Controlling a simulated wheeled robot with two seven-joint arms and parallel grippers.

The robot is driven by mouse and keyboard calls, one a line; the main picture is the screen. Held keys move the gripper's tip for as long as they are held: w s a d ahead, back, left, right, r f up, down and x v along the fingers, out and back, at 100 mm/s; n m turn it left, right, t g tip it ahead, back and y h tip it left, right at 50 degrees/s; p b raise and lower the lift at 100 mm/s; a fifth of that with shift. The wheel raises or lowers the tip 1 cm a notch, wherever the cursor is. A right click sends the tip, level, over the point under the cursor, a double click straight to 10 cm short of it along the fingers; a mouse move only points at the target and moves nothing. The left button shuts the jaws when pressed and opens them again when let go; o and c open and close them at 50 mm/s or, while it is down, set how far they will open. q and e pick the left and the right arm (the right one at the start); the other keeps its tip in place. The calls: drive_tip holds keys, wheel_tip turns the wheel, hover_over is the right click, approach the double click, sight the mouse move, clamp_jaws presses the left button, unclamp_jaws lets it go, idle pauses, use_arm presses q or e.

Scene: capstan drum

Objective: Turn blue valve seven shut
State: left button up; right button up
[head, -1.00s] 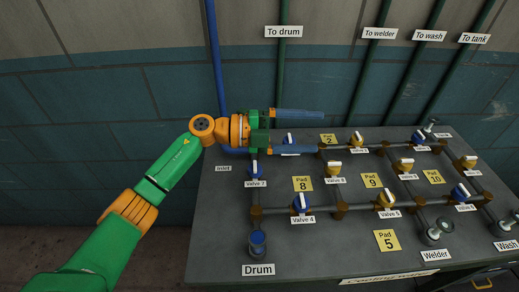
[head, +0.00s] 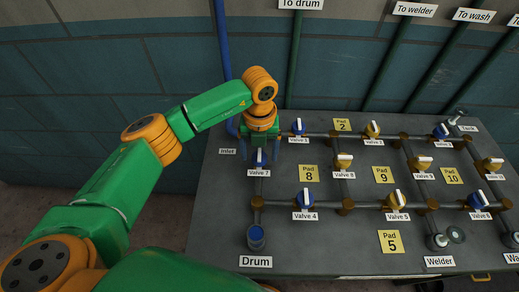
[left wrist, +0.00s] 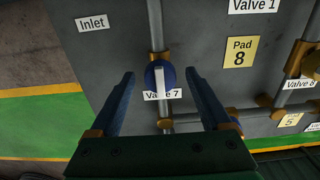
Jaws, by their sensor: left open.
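Blue valve 7 (head: 260,158) sits on the left vertical pipe of the table, with its "Valve 7" label (head: 258,173) just in front. In the left wrist view, valve 7 (left wrist: 160,77) is a round blue knob with a white bar handle lying along the pipe. My left gripper (head: 260,150) points down over valve 7. In the left wrist view its two blue fingers (left wrist: 160,85) are open, one on each side of the knob, with a gap on both sides. My right gripper is not in view.
Blue valve 1 (head: 298,127) stands close to the right of my left gripper. Blue valve 4 (head: 304,198) and the Drum fitting (head: 256,237) are nearer the front. The yellow Pad 8 (head: 308,173) is flat. A blue wall pipe (head: 222,65) runs behind the gripper.

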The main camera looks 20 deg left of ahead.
use_arm(q)
drive_tip(key=shift+s+r, duration=0.1)
drive_tip(key=shift+s, duration=0.05)
drive_tip(key=c, duration=0.6)
clamp_jaws()
drive_tip(key=m+b, duration=0.2)
drive_tip(key=m, duration=0.1)
drive_tip(key=shift+b, duration=0.4)
drive_tip(key=m+b, duration=0.3)
drive_tip(key=m, duration=0.3)
drive_tip(key=m+b, duration=0.1)
drive_tip(key=m, duration=0.3)
drive_tip(key=shift+b, duration=0.3)
drive_tip(key=shift+m+b, duration=0.35)
drive_tip(key=shift+m, duration=2.05)
